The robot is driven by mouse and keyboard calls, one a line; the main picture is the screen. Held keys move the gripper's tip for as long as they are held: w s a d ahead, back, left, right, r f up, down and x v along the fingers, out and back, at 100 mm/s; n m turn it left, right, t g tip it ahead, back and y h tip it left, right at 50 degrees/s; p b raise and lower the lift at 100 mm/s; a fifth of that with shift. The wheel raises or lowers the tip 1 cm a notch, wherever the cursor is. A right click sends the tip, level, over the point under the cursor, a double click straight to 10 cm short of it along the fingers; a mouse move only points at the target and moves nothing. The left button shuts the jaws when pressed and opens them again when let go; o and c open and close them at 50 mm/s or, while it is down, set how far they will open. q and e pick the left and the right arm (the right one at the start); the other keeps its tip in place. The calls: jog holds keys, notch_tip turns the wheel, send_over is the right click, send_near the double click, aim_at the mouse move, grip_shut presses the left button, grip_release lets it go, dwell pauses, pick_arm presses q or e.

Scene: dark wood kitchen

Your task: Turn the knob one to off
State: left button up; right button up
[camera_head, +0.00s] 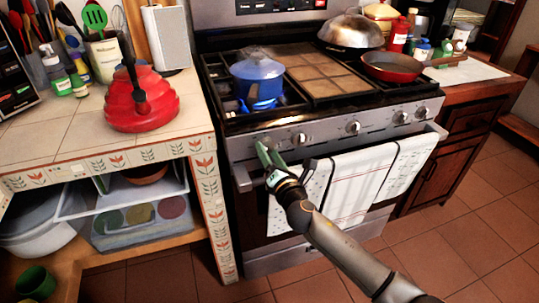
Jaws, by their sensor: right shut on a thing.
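The stove front (325,133) carries a row of several silver knobs. The leftmost knob (266,141) is at the front left, below the burner with the blue pot (257,80). My right gripper (263,148) reaches up from the lower right, its green fingers shut on this leftmost knob and partly hiding it. The knob's exact angle is too small to tell. Another knob (299,138) is just to its right. Blue shows around the pot's base; I cannot tell whether it is flame. My left gripper is not in view.
White towels (352,178) hang on the oven handle, close to my right arm. A red pan (392,67) and a domed lid (350,32) are on the stovetop. A red kettle (141,100) stands on the tiled counter (50,137) at left. The floor in front is clear.

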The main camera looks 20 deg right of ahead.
jog(key=m, duration=0.4)
jog(key=shift+m, duration=0.4)
jog(key=shift+r+m, duration=0.15)
jog(key=shift+m, duration=2.35)
jog(key=o, duration=1.4)
jog(key=shift+c, duration=0.2)
jog(key=shift+s, duration=0.15)
jog(key=s, duration=1.2)
jog(key=shift+s+d+p, duration=0.15)
jog(key=shift+d+p, duration=0.05)
jog(key=shift+p, duration=0.25)
